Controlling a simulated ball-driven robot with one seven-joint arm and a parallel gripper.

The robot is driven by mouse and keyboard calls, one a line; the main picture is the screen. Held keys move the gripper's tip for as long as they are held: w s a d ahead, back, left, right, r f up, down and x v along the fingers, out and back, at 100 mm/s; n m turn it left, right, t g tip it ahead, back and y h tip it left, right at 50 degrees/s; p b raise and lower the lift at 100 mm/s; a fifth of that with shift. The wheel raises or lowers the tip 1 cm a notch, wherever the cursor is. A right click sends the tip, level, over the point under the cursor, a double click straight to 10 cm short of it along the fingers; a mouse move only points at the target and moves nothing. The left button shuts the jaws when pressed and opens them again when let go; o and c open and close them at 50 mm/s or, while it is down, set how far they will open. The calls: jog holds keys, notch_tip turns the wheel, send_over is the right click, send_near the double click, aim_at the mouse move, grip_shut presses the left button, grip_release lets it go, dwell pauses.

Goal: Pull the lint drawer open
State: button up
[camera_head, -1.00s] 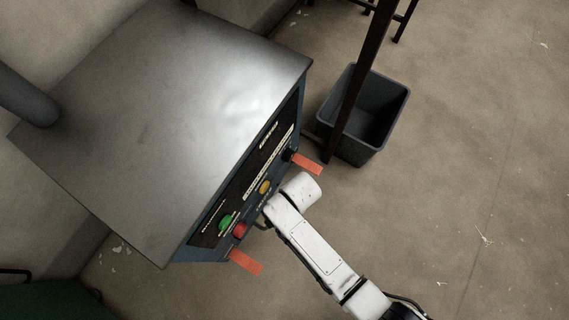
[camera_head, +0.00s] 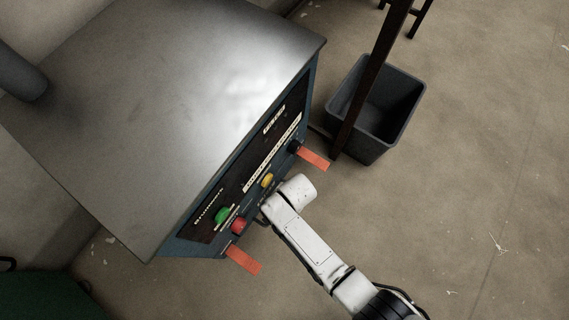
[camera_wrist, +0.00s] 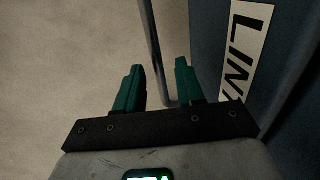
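The lint drawer front (camera_wrist: 212,40) is a dark blue panel at the right of the wrist view, with a white label (camera_wrist: 245,45) whose visible letters read "LIN". A thin grey bar handle (camera_wrist: 153,50) stands off the panel and bends toward it at its near end. My gripper (camera_wrist: 160,75) has green fingers spread apart and is open. The bar appears between the two fingers in the picture; I cannot tell its depth or whether a finger touches it. In the head view, the drawer and my fingers are hidden below my white arm and the machine's front.
The machine (camera_head: 180,100) has a grey metal top and a front panel with green (camera_head: 222,215), red (camera_head: 239,226) and yellow (camera_head: 267,180) buttons. Orange tabs (camera_head: 243,260) (camera_head: 313,159) jut from its front. A dark bin (camera_head: 405,110) stands beside a post (camera_head: 368,80). Floor at right is clear.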

jog(key=shift+c, duration=0.5)
grip_shut()
jog(key=shift+d, duration=0.1)
